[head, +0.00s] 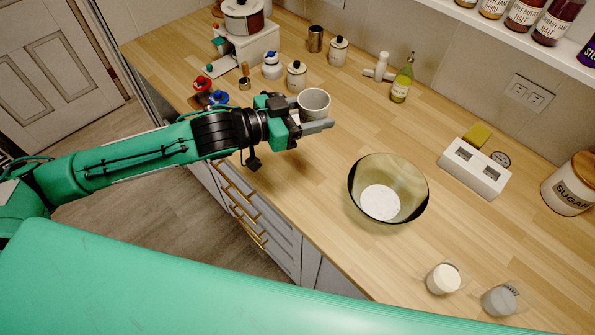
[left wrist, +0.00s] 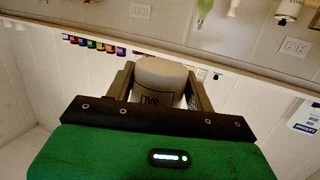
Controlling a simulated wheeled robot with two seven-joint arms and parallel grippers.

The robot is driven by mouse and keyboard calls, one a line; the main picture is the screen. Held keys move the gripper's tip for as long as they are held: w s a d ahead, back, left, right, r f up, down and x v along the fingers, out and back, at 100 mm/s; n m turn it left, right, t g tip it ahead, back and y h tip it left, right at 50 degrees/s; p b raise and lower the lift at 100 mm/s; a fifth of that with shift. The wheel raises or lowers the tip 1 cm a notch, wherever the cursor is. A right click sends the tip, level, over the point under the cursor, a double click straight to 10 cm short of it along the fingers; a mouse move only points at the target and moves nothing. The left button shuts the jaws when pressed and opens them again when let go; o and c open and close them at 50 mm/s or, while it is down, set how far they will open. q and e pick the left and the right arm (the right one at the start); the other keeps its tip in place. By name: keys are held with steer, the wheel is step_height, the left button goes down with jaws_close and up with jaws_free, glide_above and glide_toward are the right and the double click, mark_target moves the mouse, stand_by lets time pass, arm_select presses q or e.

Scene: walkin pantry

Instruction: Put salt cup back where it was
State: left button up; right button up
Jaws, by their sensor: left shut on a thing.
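The salt cup (head: 314,101) is a white-grey, open-topped cup in the head view. My left gripper (head: 316,113) is shut on it, with a finger along its near side. The left wrist view shows the same cup (left wrist: 158,76) between the two fingers, with dark lettering that reads upside down. The cup is over the counter's left part, near its front edge. I cannot tell whether its base touches the counter. My right gripper is not in view.
A glass bowl (head: 419,205) with white powder stands right of the cup. Lidded jars (head: 297,76) and an oil bottle (head: 402,82) stand behind. Two small cups (head: 443,279) (head: 499,301), a white holder (head: 473,170) and a sugar canister (head: 567,190) are at right. The counter between gripper and bowl is clear.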

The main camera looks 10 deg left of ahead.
arm_select(q)
steer(key=w+a, duration=0.1)
steer(key=a, duration=0.2)
steer(key=p, duration=0.2)
glide_above(297, 170)
step_height(297, 170, down, 16)
step_height(297, 170, down, 4)
steer(key=shift+f, duration=0.4)
steer(key=shift+f, duration=0.2)
steer(key=o, duration=1)
steer(key=shift+o, duration=0.2)
